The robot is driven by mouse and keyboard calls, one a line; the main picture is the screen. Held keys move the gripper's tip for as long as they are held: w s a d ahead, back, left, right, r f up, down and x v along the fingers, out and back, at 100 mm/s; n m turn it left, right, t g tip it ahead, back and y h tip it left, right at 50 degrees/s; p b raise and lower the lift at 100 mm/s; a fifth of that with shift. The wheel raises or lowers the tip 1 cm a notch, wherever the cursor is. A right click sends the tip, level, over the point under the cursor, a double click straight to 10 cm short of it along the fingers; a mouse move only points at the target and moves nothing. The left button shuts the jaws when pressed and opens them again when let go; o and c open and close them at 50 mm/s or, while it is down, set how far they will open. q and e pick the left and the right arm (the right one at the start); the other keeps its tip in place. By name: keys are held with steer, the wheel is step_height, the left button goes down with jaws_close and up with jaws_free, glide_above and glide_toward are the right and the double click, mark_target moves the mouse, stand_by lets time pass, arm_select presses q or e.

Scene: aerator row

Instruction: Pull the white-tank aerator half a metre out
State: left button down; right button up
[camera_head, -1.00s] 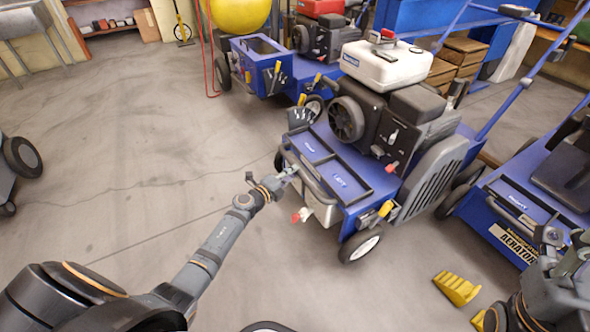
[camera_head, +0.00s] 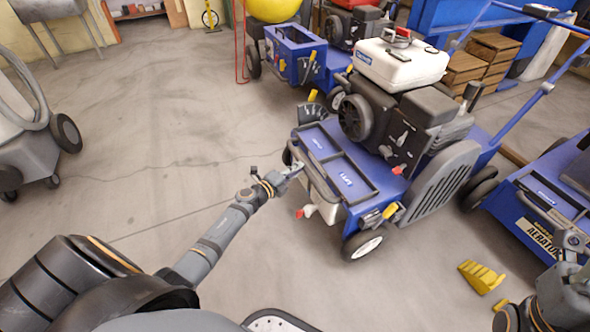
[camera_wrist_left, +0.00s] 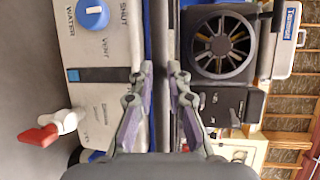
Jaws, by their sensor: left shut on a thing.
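The white-tank aerator stands in the middle of the head view, with a white tank (camera_head: 403,65) over a dark engine and a blue body (camera_head: 365,208). My left gripper (camera_head: 296,169) is at its front and shut on the front bar (camera_head: 318,186). In the left wrist view the fingers (camera_wrist_left: 161,75) close around the upright-looking bar. Beside them there are a pale panel (camera_wrist_left: 103,50) with a blue knob and a dark round engine cover (camera_wrist_left: 219,45). My right gripper (camera_head: 574,242) is at the right edge, away from this aerator; its jaws do not show clearly.
Another blue aerator (camera_head: 540,222) stands close on the right, and one with a yellow tank (camera_head: 272,8) behind. A yellow stepped chock (camera_head: 481,276) lies on the floor at front right. A grey machine (camera_head: 30,150) stands at far left. Open floor lies between it and the aerator.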

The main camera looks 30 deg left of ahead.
arm_select(q)
steer(key=c, duration=2.1)
jaws_free()
steer(key=shift+s+a+f, duration=0.1)
steer(key=shift+s+f, duration=0.25)
steer(key=shift+f, duration=0.25)
steer(key=shift+o, duration=1.3)
steer(key=shift+w+f, duration=0.15)
steer(key=o, duration=0.4)
steer(key=shift+w+r, duration=0.1)
steer(key=shift+r, duration=0.2)
steer(key=shift+c, duration=0.2)
steer(key=b+v, duration=0.1)
steer(key=v, duration=1.1)
steer(key=shift+b, duration=0.4)
